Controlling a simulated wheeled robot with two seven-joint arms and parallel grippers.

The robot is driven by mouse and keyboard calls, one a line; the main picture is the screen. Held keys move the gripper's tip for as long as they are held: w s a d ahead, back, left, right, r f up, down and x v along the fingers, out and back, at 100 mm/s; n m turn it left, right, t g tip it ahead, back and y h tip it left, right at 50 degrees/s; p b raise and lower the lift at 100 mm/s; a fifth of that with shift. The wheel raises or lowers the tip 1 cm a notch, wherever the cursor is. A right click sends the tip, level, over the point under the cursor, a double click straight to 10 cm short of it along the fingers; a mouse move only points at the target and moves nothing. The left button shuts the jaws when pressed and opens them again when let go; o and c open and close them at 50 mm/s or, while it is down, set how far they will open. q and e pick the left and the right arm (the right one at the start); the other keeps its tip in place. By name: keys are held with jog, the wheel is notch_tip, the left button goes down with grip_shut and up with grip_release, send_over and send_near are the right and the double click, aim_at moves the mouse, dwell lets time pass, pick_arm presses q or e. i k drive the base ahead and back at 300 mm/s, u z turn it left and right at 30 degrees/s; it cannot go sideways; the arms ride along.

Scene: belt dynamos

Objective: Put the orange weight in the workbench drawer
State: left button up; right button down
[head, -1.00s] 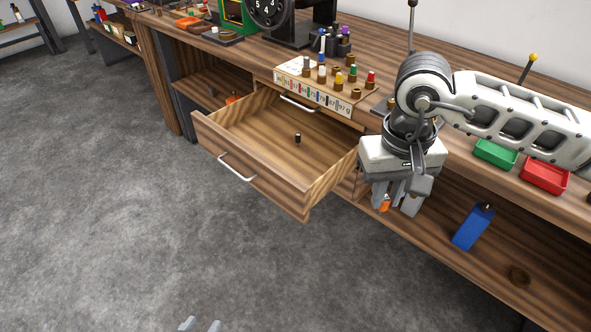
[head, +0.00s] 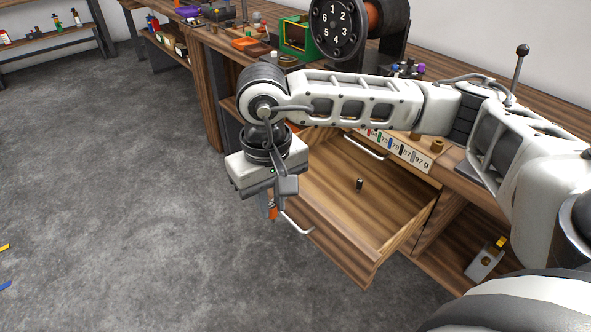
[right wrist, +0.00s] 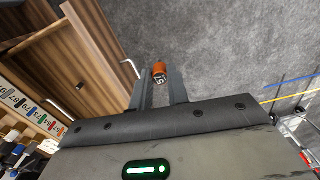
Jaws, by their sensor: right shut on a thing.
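The orange weight (head: 272,212) is held between the fingertips of my right gripper (head: 270,204), its lower end showing below them. In the right wrist view the orange weight (right wrist: 159,68) sits between the two grey fingers, with white figures on its end and floor behind it. The workbench drawer (head: 390,222) is pulled open. My right gripper is outside it, over the floor near the drawer's front and handle (head: 297,222); the handle also shows in the right wrist view (right wrist: 131,68). My left gripper is out of view.
A small dark weight (head: 359,184) stands inside the drawer, with bare floor around it. A numbered strip (head: 405,150) is on the bench edge above. A dial machine (head: 338,24) stands behind. My right arm spans over the drawer's back and hides part of the bench.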

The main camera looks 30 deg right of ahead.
aim_at(337, 197)
jog(key=u, duration=0.1)
jog(key=i, duration=0.75)
jog(key=z, duration=0.75)
jog(key=i, duration=0.4)
jog(key=z, duration=0.5)
